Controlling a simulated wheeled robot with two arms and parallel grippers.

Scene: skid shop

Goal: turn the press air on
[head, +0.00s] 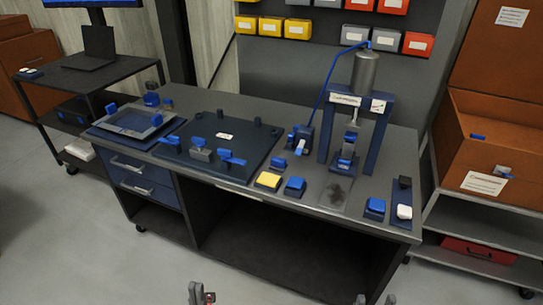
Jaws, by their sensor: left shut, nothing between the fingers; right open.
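The press (382,128) stands at the right part of the workbench, with a blue frame and a grey cylinder (366,72) on top. A blue air hose (325,85) curves from the cylinder down to a small blue valve block (294,137) left of the press. A short lever with a pale end (302,148) sticks out from the block's front. Its on or off position is too small to read. My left gripper (202,294) is shut and empty at the bottom edge, in front of the bench. My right gripper (375,299) is open and empty, low at the bottom edge. Both are far from the valve.
On the workbench (235,180), a yellow-topped block (269,180) and small blue blocks (295,186) sit in front of the valve. A dark plate with blue clamps (215,150) lies to the left. An orange crate (487,190) stands on a right-hand rack. The floor before the bench is clear.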

